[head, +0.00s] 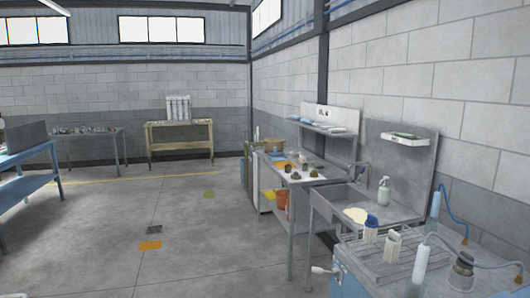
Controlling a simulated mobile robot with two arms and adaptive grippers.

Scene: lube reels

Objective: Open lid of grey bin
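I cannot make out a grey bin with a lid in the head view. A narrow, upright grey-green thing (248,165) stands at the far end of the workbench by the right wall, partly hidden by it. I cannot tell whether it is a bin. Neither of my grippers shows in this view.
A workbench (312,178) with small parts and a metal sink (362,203) line the right wall. A blue unit (352,284) with bottles on top is close at right. A blue table (28,158) is at left. The middle floor is open, with an orange patch (150,245).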

